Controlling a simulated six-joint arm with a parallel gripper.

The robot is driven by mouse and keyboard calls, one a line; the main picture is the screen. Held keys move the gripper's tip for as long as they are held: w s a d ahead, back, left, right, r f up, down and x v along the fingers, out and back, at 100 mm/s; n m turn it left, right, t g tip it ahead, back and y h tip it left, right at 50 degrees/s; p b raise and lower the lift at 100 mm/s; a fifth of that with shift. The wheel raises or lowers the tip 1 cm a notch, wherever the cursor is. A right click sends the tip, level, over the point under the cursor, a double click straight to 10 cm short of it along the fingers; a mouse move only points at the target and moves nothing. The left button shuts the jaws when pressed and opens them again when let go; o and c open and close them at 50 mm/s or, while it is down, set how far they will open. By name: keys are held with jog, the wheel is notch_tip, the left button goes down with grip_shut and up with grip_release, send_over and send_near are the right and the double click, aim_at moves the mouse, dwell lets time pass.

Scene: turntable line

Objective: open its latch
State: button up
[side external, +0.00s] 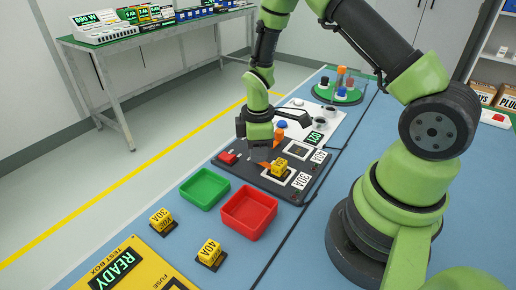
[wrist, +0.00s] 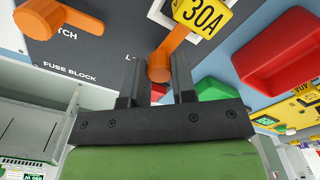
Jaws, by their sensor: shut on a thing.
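The dark fuse block panel (side external: 318,176) lies on the blue table, and its dark face (wrist: 100,55) fills the upper left of the wrist view. An orange latch lever (wrist: 160,66) with a round end stands between my fingers, beside a partly covered label starting with "L". My gripper (wrist: 158,85) is shut on this lever. In the side view my gripper (side external: 262,146) is low over the panel, and its fingertips are partly hidden. A yellow fuse (side external: 281,164) sits in the panel; its 30A tag (wrist: 205,14) shows beside the lever.
A second orange lever (wrist: 70,14) is on the panel. A green tray (side external: 204,188) and a red tray (side external: 249,212) stand near the panel. Loose yellow fuses (side external: 161,221) (side external: 211,253) and a yellow test box (side external: 130,268) are at the front. A green turntable (side external: 338,97) is behind.

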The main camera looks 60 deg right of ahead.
jog(key=m, duration=0.8)
jog(key=shift+m, duration=0.4)
jog(key=m, duration=0.4)
jog(key=shift+m, duration=2.1)
jog(key=o, duration=0.9)
jog(key=shift+o, duration=0.2)
jog(key=shift+r, duration=0.1)
